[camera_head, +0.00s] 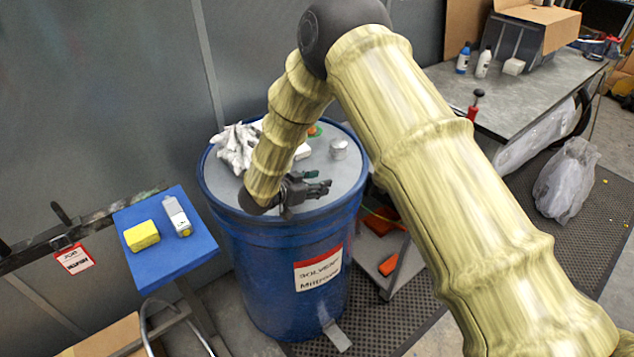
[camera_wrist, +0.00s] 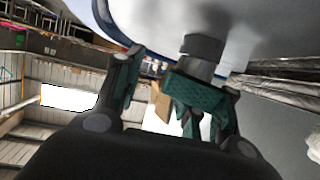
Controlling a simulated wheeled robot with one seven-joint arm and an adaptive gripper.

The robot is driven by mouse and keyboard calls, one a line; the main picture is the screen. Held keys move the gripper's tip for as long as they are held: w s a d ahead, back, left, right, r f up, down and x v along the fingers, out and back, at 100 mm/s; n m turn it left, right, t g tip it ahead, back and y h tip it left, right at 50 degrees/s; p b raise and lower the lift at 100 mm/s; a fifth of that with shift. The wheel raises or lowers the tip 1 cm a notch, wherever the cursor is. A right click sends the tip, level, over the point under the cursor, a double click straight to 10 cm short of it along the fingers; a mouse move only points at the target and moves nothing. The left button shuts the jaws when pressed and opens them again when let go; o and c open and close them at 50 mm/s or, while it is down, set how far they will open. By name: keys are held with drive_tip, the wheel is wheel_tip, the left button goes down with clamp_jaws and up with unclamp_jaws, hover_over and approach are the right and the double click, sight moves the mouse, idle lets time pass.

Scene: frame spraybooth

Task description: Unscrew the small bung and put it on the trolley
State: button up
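A blue drum (camera_head: 285,270) labelled as solvent mixture stands in the middle of the head view. On its pale lid (camera_head: 330,180), a short silver cylinder (camera_head: 338,148) stands upright. I cannot tell whether it is the small bung. My gripper (camera_head: 318,186) is low over the front of the lid, fingers pointing right, apart from the cylinder. In the wrist view, my gripper's (camera_wrist: 160,85) teal-padded fingers are spread. A grey cylinder (camera_wrist: 203,45) stands on the lid past them, partly hidden by a finger. A blue-topped stand (camera_head: 160,262), possibly the trolley, is left of the drum.
The stand holds a yellow sponge (camera_head: 141,236) and a grey-white device (camera_head: 177,215). A crumpled white rag (camera_head: 236,147) lies on the lid beside my forearm. A grey workbench (camera_head: 520,95) with bottles stands at back right.

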drive_tip(key=shift+s+m+g+h, duration=0.25)
drive_tip(key=shift+m+g+h, duration=0.25)
drive_tip(key=shift+m+g, duration=0.3)
drive_tip(key=m+g, duration=0.1)
drive_tip(key=m+g+h+b, duration=0.1)
drive_tip(key=a+m+g, duration=0.1)
drive_tip(key=shift+s+f+h+b, duration=0.1)
drive_tip(key=shift+f+h+b, duration=0.2)
drive_tip(key=shift+h+b, duration=0.1)
drive_tip(key=shift+s+r+m+g, duration=0.15)
drive_tip(key=shift+s+m+g, duration=0.05)
drive_tip(key=shift+m+g, duration=0.7)
drive_tip(key=shift+a+m+g+h+b, duration=0.25)
drive_tip(key=shift+m+g+b, duration=0.35)
drive_tip(key=shift+g+b, duration=0.3)
drive_tip(key=shift+a+f+m+g+b, duration=0.2)
drive_tip(key=shift+m+g+b, duration=0.4)
drive_tip(key=shift+m+g, duration=0.3)
drive_tip(key=shift+s+a+r+m+g+b, duration=0.15)
drive_tip(key=shift+r+m+g+b, duration=0.15)
drive_tip(key=shift+m+g, duration=0.55)
